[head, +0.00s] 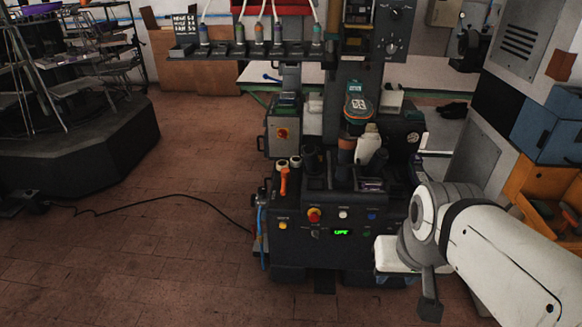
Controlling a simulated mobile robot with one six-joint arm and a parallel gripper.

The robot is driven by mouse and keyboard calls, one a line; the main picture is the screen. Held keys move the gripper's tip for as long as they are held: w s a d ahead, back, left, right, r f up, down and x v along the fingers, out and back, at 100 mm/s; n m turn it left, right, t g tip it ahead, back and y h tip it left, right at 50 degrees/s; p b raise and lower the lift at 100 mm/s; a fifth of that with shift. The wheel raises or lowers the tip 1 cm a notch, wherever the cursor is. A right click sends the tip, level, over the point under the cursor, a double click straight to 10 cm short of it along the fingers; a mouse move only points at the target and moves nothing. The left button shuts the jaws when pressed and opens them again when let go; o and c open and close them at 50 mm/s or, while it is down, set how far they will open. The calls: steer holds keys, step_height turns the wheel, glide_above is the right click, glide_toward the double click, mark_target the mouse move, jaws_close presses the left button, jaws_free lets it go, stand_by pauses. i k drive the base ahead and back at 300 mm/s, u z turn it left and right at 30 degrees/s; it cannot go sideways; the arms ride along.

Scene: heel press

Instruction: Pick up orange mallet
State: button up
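A small orange tool, which looks like the orange mallet (284,181), is on the left front part of the dark press machine (330,210). Its orange handle points toward me, and pale round ends show at its far side. My white arm comes in from the lower right. The dark part at its end, seemingly my gripper (430,305), hangs in front of the machine's lower right, well to the right of the mallet and apart from it. Its fingers are not clear, so I cannot tell whether it is open or shut.
The machine's front has a red knob (314,214), several buttons and a green display (342,232). A black cable (150,203) crosses the brick floor on the left. A dark platform with racks (80,150) stands at left. Orange and blue bins (545,190) are at right.

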mark_target(286, 172)
steer(key=u, duration=0.9)
steer(key=i, duration=2.15)
steer(key=z, duration=0.9)
